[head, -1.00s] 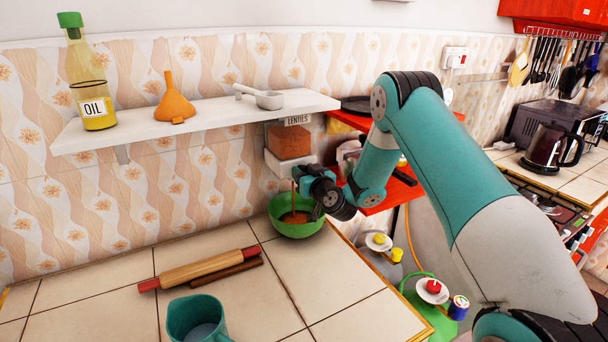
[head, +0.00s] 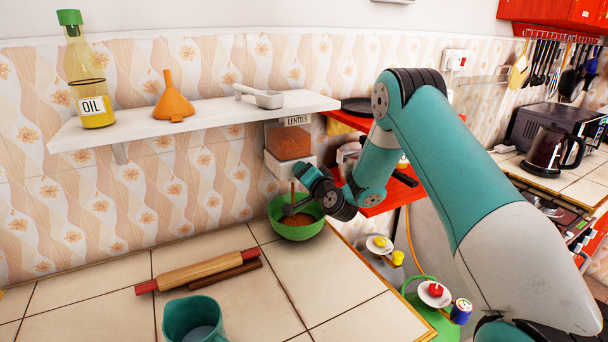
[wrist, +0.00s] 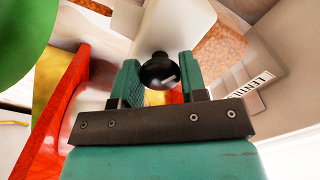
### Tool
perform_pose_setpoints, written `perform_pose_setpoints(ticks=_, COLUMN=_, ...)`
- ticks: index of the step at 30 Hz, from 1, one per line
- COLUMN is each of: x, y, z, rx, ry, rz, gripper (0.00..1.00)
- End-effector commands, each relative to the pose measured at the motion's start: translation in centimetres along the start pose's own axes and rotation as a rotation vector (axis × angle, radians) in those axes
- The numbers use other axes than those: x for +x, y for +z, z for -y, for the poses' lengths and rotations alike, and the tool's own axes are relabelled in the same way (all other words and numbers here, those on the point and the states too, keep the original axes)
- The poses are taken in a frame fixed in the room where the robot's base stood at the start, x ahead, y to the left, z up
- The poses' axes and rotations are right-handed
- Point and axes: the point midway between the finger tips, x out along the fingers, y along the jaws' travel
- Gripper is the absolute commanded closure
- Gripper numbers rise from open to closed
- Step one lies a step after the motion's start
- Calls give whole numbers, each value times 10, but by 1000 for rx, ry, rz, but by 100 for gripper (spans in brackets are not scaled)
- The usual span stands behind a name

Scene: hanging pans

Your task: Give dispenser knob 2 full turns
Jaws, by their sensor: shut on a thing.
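The lentil dispenser (head: 289,146) hangs under the white shelf, a clear box of orange lentils with a "LENTILS" label over a white base. In the wrist view its lentils (wrist: 217,48) and label (wrist: 251,86) show at the right. My gripper (head: 297,206) is at the dispenser's front, just above the green bowl. In the wrist view my gripper (wrist: 160,76) has its two teal fingers shut on the round black knob (wrist: 160,72). The green bowl (head: 296,229) stands below and holds orange lentils. A thin brown stream (head: 292,190) shows above it. The head view does not show the knob clearly.
A rolling pin (head: 205,269) and a teal jug (head: 195,320) are on the tiled counter. A red shelf (head: 390,192) is close right of my gripper.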

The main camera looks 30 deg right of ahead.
Motion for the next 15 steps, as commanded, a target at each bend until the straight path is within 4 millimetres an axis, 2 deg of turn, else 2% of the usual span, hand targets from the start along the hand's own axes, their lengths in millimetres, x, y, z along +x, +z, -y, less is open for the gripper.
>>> perform_pose_setpoints(ticks=15, x=0, y=-2, z=0, rx=491, ry=1, rz=-2, gripper=84)
